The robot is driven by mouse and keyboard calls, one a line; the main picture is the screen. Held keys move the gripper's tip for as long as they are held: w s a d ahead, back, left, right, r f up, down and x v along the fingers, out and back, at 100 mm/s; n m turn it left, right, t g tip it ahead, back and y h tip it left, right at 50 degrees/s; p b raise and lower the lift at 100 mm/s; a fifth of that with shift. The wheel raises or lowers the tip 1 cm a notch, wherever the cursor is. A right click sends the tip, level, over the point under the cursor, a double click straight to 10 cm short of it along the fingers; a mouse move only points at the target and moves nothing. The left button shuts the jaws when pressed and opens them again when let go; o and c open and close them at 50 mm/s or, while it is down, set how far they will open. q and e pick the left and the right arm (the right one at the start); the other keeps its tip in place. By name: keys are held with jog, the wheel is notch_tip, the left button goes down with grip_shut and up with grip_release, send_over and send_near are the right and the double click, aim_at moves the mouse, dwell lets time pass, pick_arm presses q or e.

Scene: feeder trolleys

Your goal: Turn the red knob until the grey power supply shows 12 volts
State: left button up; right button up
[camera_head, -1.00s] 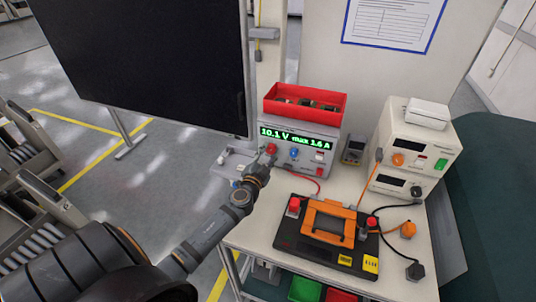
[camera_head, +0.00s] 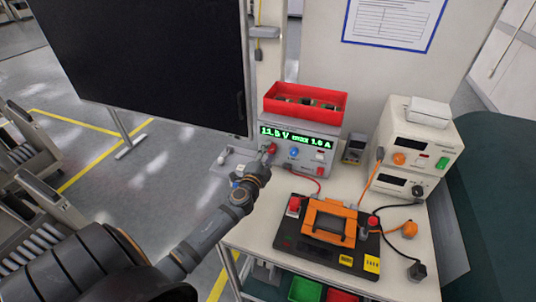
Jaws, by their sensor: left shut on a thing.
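The grey power supply (camera_head: 308,160) stands on the bench with a red bin on top. Its green display (camera_head: 297,137) reads about 11.5 V, with a current figure near 1.6 A; the small digits are blurred. The red knob (camera_head: 272,147) is at the left of its front, partly hidden by my left gripper (camera_head: 268,155). My left gripper is shut on the red knob. A blue knob (camera_head: 294,152) sits to the right of it, clear of the gripper. My right gripper is not in view.
A red bin (camera_head: 305,102) with parts sits on the supply. A black battery (camera_head: 326,238) with an orange handle stands in front. Two stacked cream units (camera_head: 415,150) with orange and black cables are at the right. A small meter (camera_head: 353,148) stands between. A dark screen (camera_head: 150,60) hangs at the left.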

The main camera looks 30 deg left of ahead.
pick_arm(q)
jog(key=shift+m, duration=0.9)
jog(key=o, duration=1.2)
jog(key=shift+c, duration=0.2)
jog(key=shift+s, duration=0.2)
jog(key=v, duration=1.1)
jog(key=shift+s+d, duration=0.2)
jog(key=shift+s, duration=0.05)
